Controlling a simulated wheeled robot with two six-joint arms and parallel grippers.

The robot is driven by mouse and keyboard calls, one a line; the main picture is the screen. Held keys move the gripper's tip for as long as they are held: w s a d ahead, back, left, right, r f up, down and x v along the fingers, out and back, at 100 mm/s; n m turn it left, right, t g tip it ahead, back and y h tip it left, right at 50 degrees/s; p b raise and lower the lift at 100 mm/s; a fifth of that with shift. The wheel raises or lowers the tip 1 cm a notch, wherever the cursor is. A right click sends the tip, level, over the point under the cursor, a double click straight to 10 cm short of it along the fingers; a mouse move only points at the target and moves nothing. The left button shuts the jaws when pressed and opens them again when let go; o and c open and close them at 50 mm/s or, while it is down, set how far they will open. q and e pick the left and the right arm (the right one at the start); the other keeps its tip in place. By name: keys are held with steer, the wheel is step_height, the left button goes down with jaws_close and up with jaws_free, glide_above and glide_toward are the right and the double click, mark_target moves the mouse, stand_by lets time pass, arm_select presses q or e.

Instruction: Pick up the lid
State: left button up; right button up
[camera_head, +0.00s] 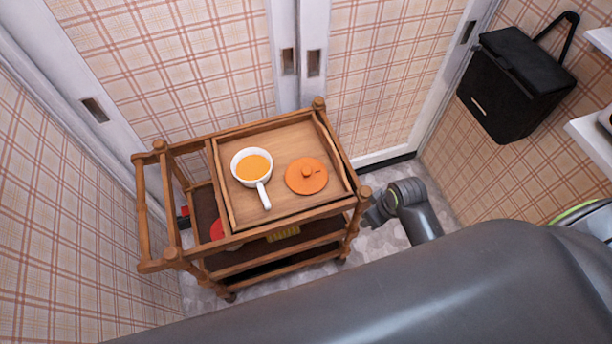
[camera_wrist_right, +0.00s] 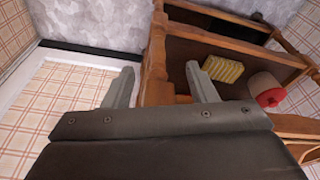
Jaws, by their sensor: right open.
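The orange round lid (camera_head: 306,176) with a small knob lies flat on the wooden tray top (camera_head: 285,145) of the cart, right of a white handled pan (camera_head: 264,197) with orange contents. My right gripper (camera_head: 372,213) is beside the cart's right front corner, apart from the lid and to its lower right. In the right wrist view its two fingers (camera_wrist_right: 162,86) are spread with nothing held between them, and the cart's wooden post is close by. The lid does not show in that view. My left gripper is not in view.
The wooden cart has raised rims and corner posts (camera_head: 364,193). Its lower shelves hold a yellow striped item (camera_wrist_right: 223,69) and a red-topped item (camera_wrist_right: 268,92). A black bag (camera_head: 515,85) hangs on the right wall. White wall shelves (camera_head: 590,135) stand at far right.

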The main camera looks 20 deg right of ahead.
step_height(320, 180, up, 9)
steer(key=a+n, duration=0.2)
steer(key=n, duration=0.1)
steer(key=n+g+y+b, duration=0.1)
steer(key=n+g+y, duration=0.25)
steer(key=n, duration=0.75)
glide_toward(307, 170)
steer(key=f, duration=0.1)
steer(key=a+f+t+b, duration=0.1)
steer(key=f, duration=0.1)
steer(key=shift+s+f, duration=0.1)
steer(key=shift+s, duration=0.15)
steer(key=shift+s+x, duration=0.2)
steer(key=shift+x, duration=2.5)
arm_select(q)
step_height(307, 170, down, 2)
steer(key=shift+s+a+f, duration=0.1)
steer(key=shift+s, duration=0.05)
arm_select(e)
steer(key=shift+a, duration=0.1)
steer(key=shift+c, duration=0.3)
steer(key=c, duration=1)
